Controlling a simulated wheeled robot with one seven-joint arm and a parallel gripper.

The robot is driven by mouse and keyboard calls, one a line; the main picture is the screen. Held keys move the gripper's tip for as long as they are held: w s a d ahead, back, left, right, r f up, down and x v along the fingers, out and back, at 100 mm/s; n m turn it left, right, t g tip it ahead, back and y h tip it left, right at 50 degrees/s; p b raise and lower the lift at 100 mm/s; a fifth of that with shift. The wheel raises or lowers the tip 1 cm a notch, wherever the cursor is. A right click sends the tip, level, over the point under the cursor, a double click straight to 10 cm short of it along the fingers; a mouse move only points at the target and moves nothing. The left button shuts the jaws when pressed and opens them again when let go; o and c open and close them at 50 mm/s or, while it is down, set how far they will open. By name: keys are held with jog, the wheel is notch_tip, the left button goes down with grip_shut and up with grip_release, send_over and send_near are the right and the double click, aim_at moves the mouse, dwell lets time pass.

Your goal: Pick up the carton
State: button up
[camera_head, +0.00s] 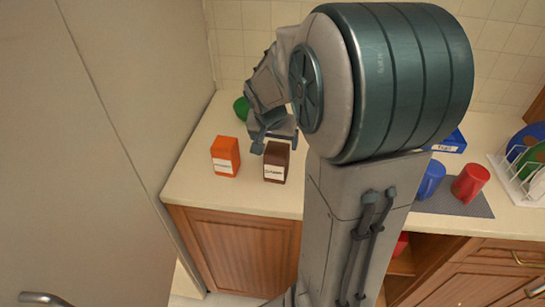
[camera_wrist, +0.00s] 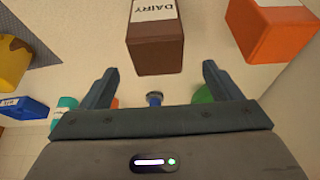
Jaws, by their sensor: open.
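A brown carton (camera_head: 276,162) with a white label stands on the counter (camera_head: 235,192). In the wrist view the brown carton (camera_wrist: 155,52) lies ahead, between the lines of my fingers, its label reading "DAIRY". An orange carton (camera_head: 225,156) of similar shape stands to its left; in the wrist view the orange carton (camera_wrist: 268,33) is at the upper right. My gripper (camera_head: 275,146) is open and empty, just behind and above the brown carton in the head view. In the wrist view my gripper (camera_wrist: 160,72) shows its fingers spread apart; contact with the carton cannot be told.
A green object (camera_head: 242,108) is behind my gripper. To the right are a blue cup (camera_head: 431,180), a red cup (camera_head: 470,182) on a grey mat, a blue box (camera_head: 449,141) and a dish rack with plates. A tall pale panel (camera_head: 110,110) bounds the left.

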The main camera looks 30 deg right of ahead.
aim_at(277, 149)
jog(key=shift+s+x, duration=0.15)
jog(key=shift+x, duration=1.7)
jog(key=shift+s+x, duration=0.1)
jog(key=shift+x, duration=1.7)
jog(key=c, duration=1.2)
jog(key=shift+c, duration=0.4)
